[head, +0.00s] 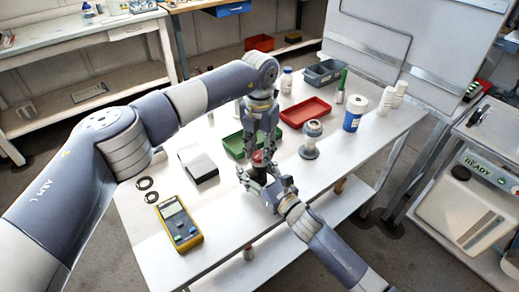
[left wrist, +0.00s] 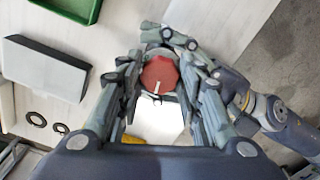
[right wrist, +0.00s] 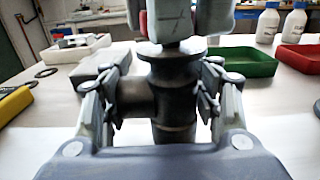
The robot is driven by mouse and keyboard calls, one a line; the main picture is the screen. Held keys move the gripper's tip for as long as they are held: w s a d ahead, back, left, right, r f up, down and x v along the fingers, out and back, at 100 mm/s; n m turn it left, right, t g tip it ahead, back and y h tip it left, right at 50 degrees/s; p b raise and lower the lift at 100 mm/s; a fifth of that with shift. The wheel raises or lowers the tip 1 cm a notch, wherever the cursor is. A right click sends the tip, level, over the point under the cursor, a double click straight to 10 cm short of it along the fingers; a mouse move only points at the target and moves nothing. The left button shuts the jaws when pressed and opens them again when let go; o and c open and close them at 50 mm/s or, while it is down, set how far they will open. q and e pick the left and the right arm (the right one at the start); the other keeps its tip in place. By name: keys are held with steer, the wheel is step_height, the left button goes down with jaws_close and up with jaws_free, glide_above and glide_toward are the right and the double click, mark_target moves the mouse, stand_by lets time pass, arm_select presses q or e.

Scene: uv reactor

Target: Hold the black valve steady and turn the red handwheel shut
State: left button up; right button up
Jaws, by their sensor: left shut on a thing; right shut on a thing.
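The black valve (right wrist: 175,75) stands upright in the right wrist view, with a flange on top and a side branch to the left. My right gripper (right wrist: 165,100) is shut around its body; it also shows in the head view (head: 266,181), low at the table's front. The red handwheel (left wrist: 160,74) sits on top of the valve, with a white mark pointing toward the bottom of the left wrist view. My left gripper (left wrist: 159,80) comes from above and is shut on the handwheel's sides. In the head view the handwheel (head: 257,158) is mostly hidden by the fingers.
A green tray (head: 233,146) lies just behind the valve, and a grey-white block (head: 198,165) is to the left. A yellow meter (head: 179,222) and black rings (head: 146,190) lie further left. A flanged fitting (head: 310,140), a red tray (head: 305,112) and bottles stand to the right.

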mark_target(259, 154)
arm_select(q)
steer(key=shift+a+m, duration=0.1)
steer(key=shift+m, duration=1)
arm_select(e)
steer(key=shift+d, duration=0.1)
arm_select(q)
steer(key=o, duration=1.1)
steer(key=shift+c, duration=0.2)
steer(key=shift+r, duration=0.3)
step_height(259, 154, up, 11)
steer(key=shift+r, duration=0.2)
